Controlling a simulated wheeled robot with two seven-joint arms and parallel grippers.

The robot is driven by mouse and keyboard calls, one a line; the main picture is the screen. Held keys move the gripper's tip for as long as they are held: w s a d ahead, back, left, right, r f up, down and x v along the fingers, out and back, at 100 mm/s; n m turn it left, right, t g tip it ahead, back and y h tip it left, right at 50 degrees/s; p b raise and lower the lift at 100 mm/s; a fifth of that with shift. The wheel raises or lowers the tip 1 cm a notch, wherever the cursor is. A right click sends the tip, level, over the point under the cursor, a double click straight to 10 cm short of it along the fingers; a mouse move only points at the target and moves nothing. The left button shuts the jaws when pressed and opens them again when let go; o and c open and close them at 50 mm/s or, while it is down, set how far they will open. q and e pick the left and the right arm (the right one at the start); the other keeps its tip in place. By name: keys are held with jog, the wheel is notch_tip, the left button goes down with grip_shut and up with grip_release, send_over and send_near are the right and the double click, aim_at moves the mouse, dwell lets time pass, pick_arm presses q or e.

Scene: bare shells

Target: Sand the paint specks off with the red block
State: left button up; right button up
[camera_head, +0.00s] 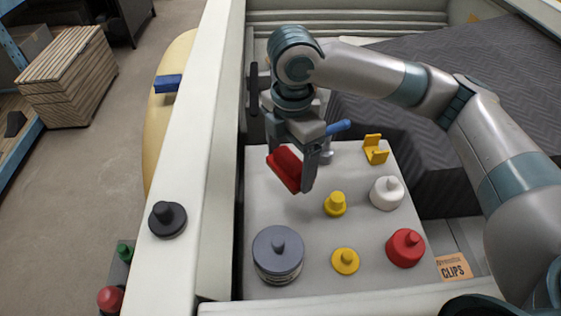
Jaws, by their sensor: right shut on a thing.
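My right gripper (291,160) points down over the pale work surface (290,212) and is shut on the red block (283,170). The block is tilted between the fingers and looks held above the surface; I cannot tell the exact gap. I cannot make out any paint specks in this view. My left gripper is not in view.
On the surface stand a grey round lidded tin (278,252), yellow knobbed pieces (335,205), a white one (386,194), a red one (405,248) and a yellow bracket (375,150). A black knob (167,219) sits on the white ledge (190,150). A blue block (167,84) is farther left.

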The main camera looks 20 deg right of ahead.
jog(key=m, duration=0.2)
jog(key=d+m, duration=0.1)
jog(key=m, duration=0.1)
jog(key=d+m, duration=0.1)
jog(key=shift+s+r+m, duration=0.1)
jog(key=shift+s+m, duration=0.05)
jog(key=shift+m, duration=0.25)
jog(key=d+m, duration=0.1)
jog(key=m, duration=0.4)
jog(key=s+d+m, duration=0.1)
jog(key=d+m, duration=0.1)
jog(key=m, duration=0.3)
jog(key=d+m, duration=0.1)
jog(key=m, duration=0.5)
jog(key=shift+s+d+r+b, duration=0.3)
jog(key=shift+d+r+b, duration=0.05)
jog(key=shift+r+b, duration=0.05)
